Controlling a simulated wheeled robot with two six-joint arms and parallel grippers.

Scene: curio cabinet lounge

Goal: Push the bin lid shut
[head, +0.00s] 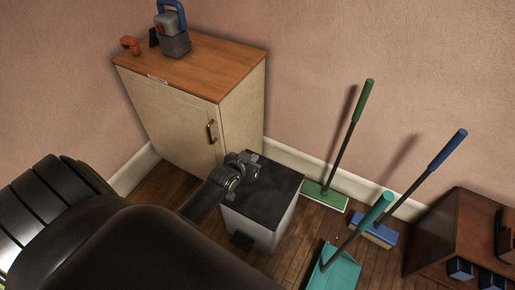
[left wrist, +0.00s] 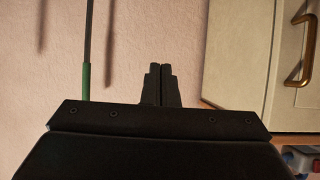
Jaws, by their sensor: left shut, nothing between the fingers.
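The bin (head: 262,228) is a pale box with a dark pedal low on its front. It stands on the wooden floor beside the cabinet in the head view. Its black lid (head: 272,190) lies flat across the top and looks shut. My left gripper (head: 250,168) is over the back left part of the lid; whether it touches the lid I cannot tell. In the left wrist view its two dark fingers (left wrist: 163,84) are together with nothing between them. The bin does not show clearly there. My right gripper is not in view.
A cream cabinet (head: 176,122) with a brass handle stands behind and left of the bin. A green broom (head: 341,148), a blue broom (head: 422,184) and a teal dustpan (head: 336,272) are to the right. A brown wooden cabinet (head: 460,225) stands at far right.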

